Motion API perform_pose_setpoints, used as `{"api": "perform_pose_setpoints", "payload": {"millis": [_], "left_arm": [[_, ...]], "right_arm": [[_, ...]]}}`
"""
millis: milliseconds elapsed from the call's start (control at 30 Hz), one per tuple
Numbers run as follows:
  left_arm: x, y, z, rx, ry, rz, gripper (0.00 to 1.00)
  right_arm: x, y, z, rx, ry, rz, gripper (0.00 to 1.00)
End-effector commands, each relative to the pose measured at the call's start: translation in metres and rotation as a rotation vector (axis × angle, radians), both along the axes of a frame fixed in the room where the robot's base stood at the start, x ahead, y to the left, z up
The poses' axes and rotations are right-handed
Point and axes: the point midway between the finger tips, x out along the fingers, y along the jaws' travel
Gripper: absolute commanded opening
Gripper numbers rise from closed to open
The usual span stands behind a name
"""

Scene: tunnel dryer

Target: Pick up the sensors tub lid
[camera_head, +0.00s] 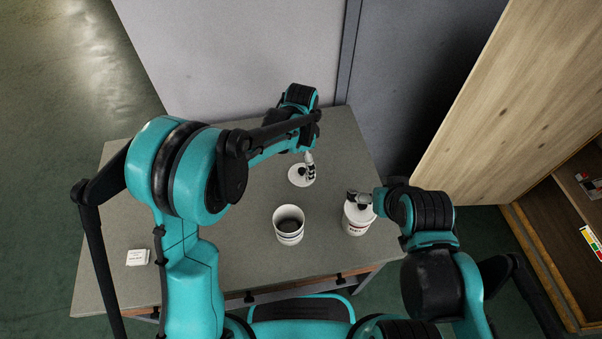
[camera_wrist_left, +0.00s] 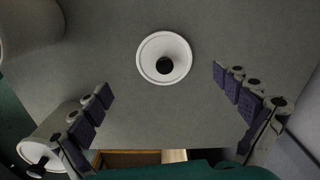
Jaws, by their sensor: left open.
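A round white lid (camera_head: 296,180) with a dark knob lies flat on the grey table. My left gripper (camera_head: 309,164) is above it, pointing down. In the left wrist view the lid (camera_wrist_left: 149,48) lies beyond the spread fingertips, between the two sides of the open, empty left gripper (camera_wrist_left: 162,84). An open white tub (camera_head: 289,237) with a dark inside stands nearer to me.
The table (camera_head: 225,262) is mostly bare. A small white card or block (camera_head: 138,257) lies at its left front. A pale panel (camera_head: 250,50) stands behind the table, and a wooden cabinet (camera_head: 515,100) stands at the right.

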Motion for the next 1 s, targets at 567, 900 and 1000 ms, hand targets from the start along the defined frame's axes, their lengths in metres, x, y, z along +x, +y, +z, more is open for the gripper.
{"api": "perform_pose_setpoints", "payload": {"millis": [567, 900, 1000], "left_arm": [[0.007, -0.003, -0.059, -0.001, -0.001, 0.003, 1.00], [0.007, -0.003, -0.058, -0.001, -0.001, 0.003, 0.44], [0.007, -0.003, -0.058, -0.001, -0.001, 0.003, 0.40]], "right_arm": [[0.000, 0.000, -0.028, 0.000, 0.000, 0.000, 1.00], [0.000, 0.000, -0.028, 0.000, 0.000, 0.000, 1.00], [0.000, 0.000, -0.028, 0.000, 0.000, 0.000, 1.00]]}}
